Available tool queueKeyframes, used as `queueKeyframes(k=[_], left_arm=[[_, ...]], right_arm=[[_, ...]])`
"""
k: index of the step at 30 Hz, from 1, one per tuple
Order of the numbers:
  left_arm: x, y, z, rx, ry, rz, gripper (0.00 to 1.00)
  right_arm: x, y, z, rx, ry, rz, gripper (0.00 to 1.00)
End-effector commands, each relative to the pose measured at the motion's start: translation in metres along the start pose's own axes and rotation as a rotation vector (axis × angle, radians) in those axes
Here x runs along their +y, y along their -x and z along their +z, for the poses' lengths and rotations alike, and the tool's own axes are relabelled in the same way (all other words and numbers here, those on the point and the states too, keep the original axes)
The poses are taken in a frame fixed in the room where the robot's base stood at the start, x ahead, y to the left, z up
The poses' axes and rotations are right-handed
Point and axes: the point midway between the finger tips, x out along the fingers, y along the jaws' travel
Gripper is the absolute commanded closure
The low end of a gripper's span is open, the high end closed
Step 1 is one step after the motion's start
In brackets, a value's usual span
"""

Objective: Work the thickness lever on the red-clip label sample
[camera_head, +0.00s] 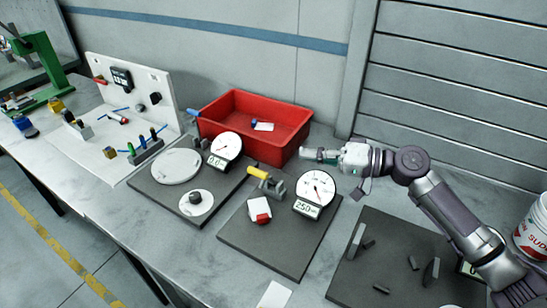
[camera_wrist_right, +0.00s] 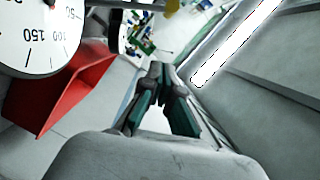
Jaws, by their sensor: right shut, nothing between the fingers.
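The red-clip label sample (camera_head: 259,211), a small white piece with a red clip, lies on a dark base plate (camera_head: 285,253). Behind it stands a thickness gauge with a round white dial (camera_head: 316,187) and a display that seems to read 250. A lever with a yellow handle (camera_head: 258,173) sticks out to the left of this dial. My right gripper (camera_head: 308,154) is shut and empty, above and behind the dial, apart from the lever. In the right wrist view, the gripper's fingertips (camera_wrist_right: 157,70) meet, with a dial (camera_wrist_right: 38,38) close at upper left. My left gripper is out of view.
A red bin (camera_head: 295,117) stands behind the gauges, holding a blue-clip label (camera_head: 263,126). To the left, another dark plate carries a second dial (camera_head: 226,146) and a round white scale pan (camera_head: 176,165). A dark mat (camera_head: 384,245) with small blocks lies right, near a white bucket (camera_head: 535,235).

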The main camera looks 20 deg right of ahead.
Motion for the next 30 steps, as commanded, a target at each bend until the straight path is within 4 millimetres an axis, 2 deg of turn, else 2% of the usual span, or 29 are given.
queueKeyframes(k=[1,10,13,18,30], left_arm=[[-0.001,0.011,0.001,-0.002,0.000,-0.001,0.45],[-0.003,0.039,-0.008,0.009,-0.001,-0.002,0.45],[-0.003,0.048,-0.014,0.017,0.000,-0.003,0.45],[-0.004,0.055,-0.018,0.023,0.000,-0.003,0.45],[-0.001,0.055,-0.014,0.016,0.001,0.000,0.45]], right_arm=[[-0.006,-0.011,-0.003,0.000,-0.001,-0.003,1.00],[-0.005,-0.073,0.000,-0.001,-0.001,0.000,1.00],[-0.003,-0.074,0.019,-0.003,-0.003,0.002,1.00],[-0.002,-0.078,0.034,-0.001,-0.001,0.001,1.00],[0.000,-0.079,0.039,0.000,0.001,0.000,1.00]])
